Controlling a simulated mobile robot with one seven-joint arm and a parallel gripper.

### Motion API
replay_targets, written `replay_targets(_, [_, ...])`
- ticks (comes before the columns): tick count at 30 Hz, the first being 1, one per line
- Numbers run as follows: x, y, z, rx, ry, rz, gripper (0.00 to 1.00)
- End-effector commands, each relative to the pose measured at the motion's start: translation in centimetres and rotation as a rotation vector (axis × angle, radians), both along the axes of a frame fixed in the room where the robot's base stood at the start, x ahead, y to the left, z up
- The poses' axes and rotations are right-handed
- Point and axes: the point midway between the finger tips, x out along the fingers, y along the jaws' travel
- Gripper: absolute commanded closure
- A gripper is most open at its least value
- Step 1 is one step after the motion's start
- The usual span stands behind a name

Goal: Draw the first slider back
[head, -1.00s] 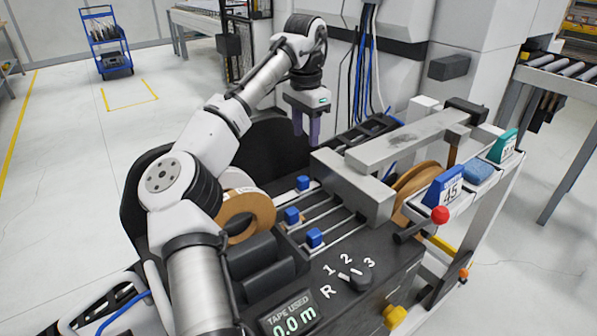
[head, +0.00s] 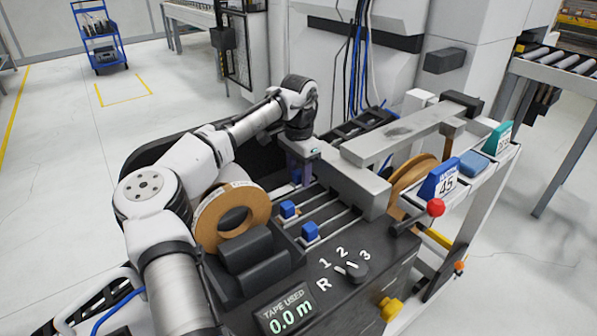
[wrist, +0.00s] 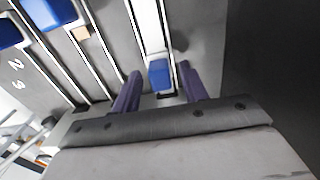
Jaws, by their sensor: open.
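Three blue sliders sit on parallel rails of the dark machine bed. The farthest blue slider (wrist: 159,75), which I take as the first, stands between my two purple fingers in the wrist view. In the head view it is mostly hidden behind my gripper (head: 302,171). My gripper (wrist: 160,88) is open, with one finger on each side of that slider; I see a gap at the left finger and only a narrow one at the right. The middle slider (head: 288,209) and nearest slider (head: 310,232) stand apart from my gripper.
A grey metal block (head: 355,188) bridges the rails' right end. A tan tape roll (head: 230,217) stands at their left. A selector knob (head: 357,270) and a display (head: 287,312) reading 0.0 m are on the front panel. A red ball knob (head: 435,207) sticks up at right.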

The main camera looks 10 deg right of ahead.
Motion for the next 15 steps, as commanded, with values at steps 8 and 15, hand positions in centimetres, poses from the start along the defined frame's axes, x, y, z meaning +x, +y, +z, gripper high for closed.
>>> replay_targets(8, [-0.02, 0.01, -0.38, 0.000, 0.000, 0.000, 0.56])
replay_targets(15, [-0.01, 0.01, -0.36, 0.000, 0.000, 0.000, 0.80])
